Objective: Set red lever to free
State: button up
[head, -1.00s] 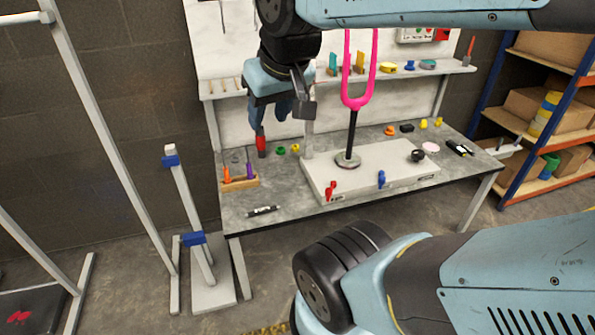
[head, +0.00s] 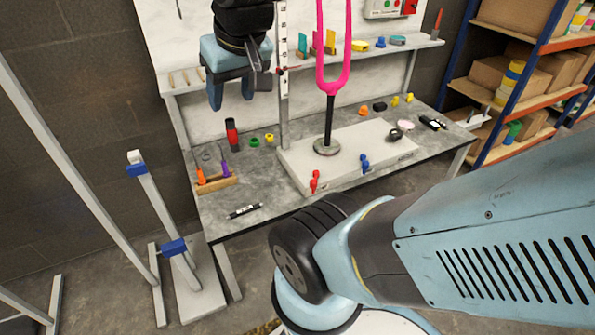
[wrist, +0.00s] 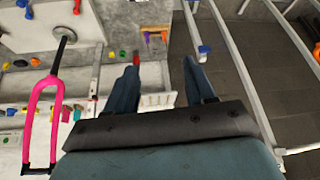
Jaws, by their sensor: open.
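The red lever (head: 315,182) is at the front left of the white base block (head: 290,165) on the workbench. A blue lever (head: 364,163) sits further right on the same front face. The pink fork (head: 333,80) stands upright on a black post on the block. My gripper (head: 231,104) is open and empty, fingers pointing down, above the back left of the bench and well apart from the red lever. In the wrist view the open fingers (wrist: 164,75) show with nothing between them, and the pink fork (wrist: 40,120) is at the left. The lever's label is too small to read.
A tool rack (head: 215,184) with orange and purple handles, a black and red bottle (head: 231,134) and a marker (head: 244,211) are on the bench's left. A shelf (head: 420,43) runs behind. A white stand (head: 165,220) with blue clamps stands left of the bench.

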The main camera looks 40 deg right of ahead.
jog(key=w+d+f+m+g, duration=0.3)
jog(key=w+f, duration=0.1)
jog(key=w, duration=0.1)
jog(key=m+t+y, duration=0.3)
jog(key=m+y, duration=0.9)
jog(key=m, duration=0.5)
send_over(314, 181)
jog(key=s, duration=0.4)
notch_tip(314, 181, down, 30)
jog(key=s+d+f+m+t+h, duration=0.1)
jog(key=s+d+f+m+t, duration=0.35)
jog(key=f, duration=0.25)
jog(key=s+d+f+m+t+h, duration=0.1)
jog(key=s+d+f+m+t, duration=0.2)
jog(key=f+m+t, duration=0.3)
jog(key=shift+n+g, duration=0.25)
jog(key=shift+n, duration=0.4)
jog(key=x, duration=0.4)
jog(key=f+x, duration=0.1)
jog(key=x, duration=0.8)
jog(key=shift+w+a+f, duration=0.2)
jog(key=shift+w, duration=0.15)
jog(key=shift+c, duration=0.3)
grip_shut()
